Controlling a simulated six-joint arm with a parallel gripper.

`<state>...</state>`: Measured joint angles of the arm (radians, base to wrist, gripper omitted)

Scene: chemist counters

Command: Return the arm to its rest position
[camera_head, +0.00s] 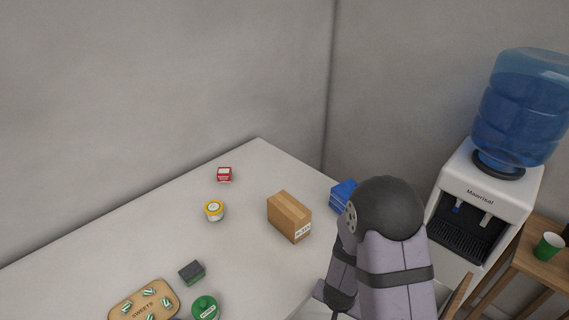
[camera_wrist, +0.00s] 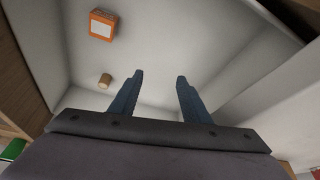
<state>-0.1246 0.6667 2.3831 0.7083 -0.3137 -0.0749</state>
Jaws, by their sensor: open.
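My gripper (camera_wrist: 159,80) shows in the wrist view with its two blue-grey fingers apart and nothing between them. In the head view the gripper itself is hidden; my arm, lavender-grey with a dark rounded joint, rises at the lower right, in front of the counter's right edge. In the wrist view an orange box with a white label (camera_wrist: 102,25) and a small tan cylinder (camera_wrist: 104,81) lie beyond the fingers, to the left, apart from them.
A blue stack (camera_head: 342,195) lies behind my arm. A water dispenser (camera_head: 484,200) and green cup (camera_head: 548,246) stand right.

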